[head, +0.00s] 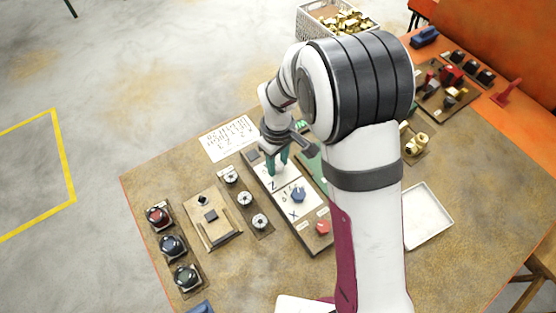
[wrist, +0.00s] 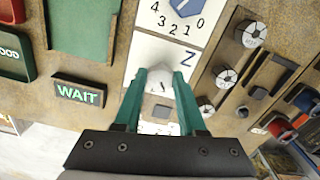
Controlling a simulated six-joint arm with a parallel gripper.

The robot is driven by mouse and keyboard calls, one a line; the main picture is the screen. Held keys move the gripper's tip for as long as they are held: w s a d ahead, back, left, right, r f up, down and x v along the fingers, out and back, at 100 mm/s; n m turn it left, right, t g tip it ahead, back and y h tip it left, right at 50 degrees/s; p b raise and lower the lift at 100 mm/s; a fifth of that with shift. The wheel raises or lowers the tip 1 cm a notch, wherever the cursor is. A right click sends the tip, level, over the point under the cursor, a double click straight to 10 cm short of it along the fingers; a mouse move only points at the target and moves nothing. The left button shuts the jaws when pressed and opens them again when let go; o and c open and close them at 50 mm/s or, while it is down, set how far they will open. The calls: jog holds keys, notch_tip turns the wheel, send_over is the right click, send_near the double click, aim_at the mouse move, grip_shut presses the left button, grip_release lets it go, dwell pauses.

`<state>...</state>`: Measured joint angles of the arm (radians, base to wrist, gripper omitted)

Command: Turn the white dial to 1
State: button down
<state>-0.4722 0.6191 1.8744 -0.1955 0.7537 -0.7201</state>
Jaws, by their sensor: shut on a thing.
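The white dial (wrist: 160,79) sits on the white plate marked Z and shows between my green fingertips in the wrist view. My gripper (wrist: 161,74) is shut on it, one finger on each side. In the head view, my gripper (head: 277,166) stands over the Z end of the dial panel (head: 311,243), and its fingers mostly hide the dial there. The dial's scale is largely covered by the fingers, so I cannot tell which number it points to.
A blue dial (head: 298,194) marked X and a red knob (head: 322,227) share the panel. Small round white dials (head: 245,198) stand left of it. A green WAIT sign (wrist: 78,93) lies beside the plate. A white tray (head: 447,216) is at the right.

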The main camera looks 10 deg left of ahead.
aim_at(277, 166)
jog(key=shift+m, duration=1.1)
jog(key=shift+c, duration=2.4)
grip_release()
jog(key=shift+r, duration=0.1)
notch_tip(277, 166, up, 16)
jog(key=shift+f, duration=0.2)
